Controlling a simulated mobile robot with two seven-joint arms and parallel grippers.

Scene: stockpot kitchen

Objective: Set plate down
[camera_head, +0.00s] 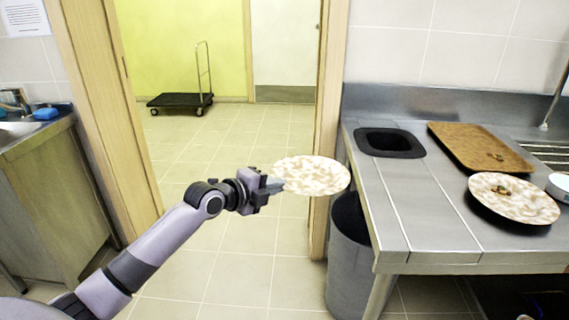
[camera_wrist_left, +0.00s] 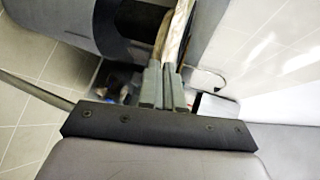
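A round plate with a beige and white mottled pattern (camera_head: 312,175) is held out level in the air, left of the steel counter (camera_head: 425,210). My left gripper (camera_head: 274,186) is shut on its near left rim. In the left wrist view the gripper fingers (camera_wrist_left: 164,88) are close together, with the plate (camera_wrist_left: 178,38) seen edge-on between them. A second plate of the same pattern (camera_head: 535,206) sits on the counter at the right, with small brown scraps on it. My right gripper is in neither view.
A brown tray (camera_head: 460,139) with a scrap on it lies at the back of the counter. A dark-rimmed square opening (camera_head: 390,143) is at the counter's left. A grey bin (camera_head: 350,265) stands below. The counter's front left is clear.

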